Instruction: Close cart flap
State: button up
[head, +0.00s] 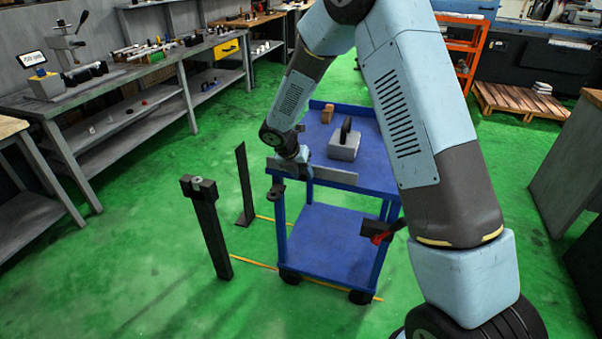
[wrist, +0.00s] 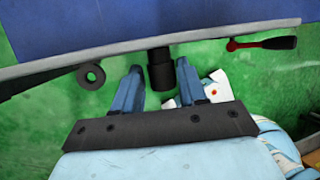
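The blue cart (head: 345,230) stands in the middle of the floor in the head view. A grey flap (head: 330,175) runs along its near top edge; its exact tilt is hard to judge. In the wrist view the flap (wrist: 225,46) crosses the top as a pale strip, with a black cylindrical knob (wrist: 160,76) below it. My gripper (wrist: 160,66) is open, its blue fingers on either side of the knob with narrow gaps. In the head view my gripper (head: 296,163) is at the flap's left part, and my wrist partly hides the area.
A grey block with a black handle (head: 344,146) and a brown block (head: 328,116) sit on the cart top. Dark posts (head: 210,230) stand left of the cart.

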jog(key=v, duration=1.3)
jog(key=shift+r, duration=0.3)
jog(key=shift+s+a, duration=0.1)
jog(key=shift+a, duration=0.05)
jog(key=s+d+r+m+y, duration=0.1)
jog(key=s+d+r+m, duration=0.5)
jog(key=d+r+m, duration=0.2)
jog(key=s+d+r+m, duration=0.6)
jog(key=d+r+m, duration=0.1)
jog(key=d+r, duration=0.15)
jog(key=s+d+r+m+t+y, duration=0.1)
jog(key=s+d+m, duration=0.3)
jog(key=s+m, duration=0.4)
jog(key=s+d+r+m+t+y, duration=0.1)
jog(key=s+d+r+m+y, duration=0.1)
jog(key=s+d+m, duration=0.3)
jog(key=shift+s+d+r+m+t, duration=0.25)
jog(key=shift+s+r+m+t, duration=0.25)
jog(key=shift+s+m, duration=2.35)
jog(key=shift+s+r+n, duration=0.1)
jog(key=shift+s+n, duration=0.4)
jog(key=shift+n, duration=0.05)
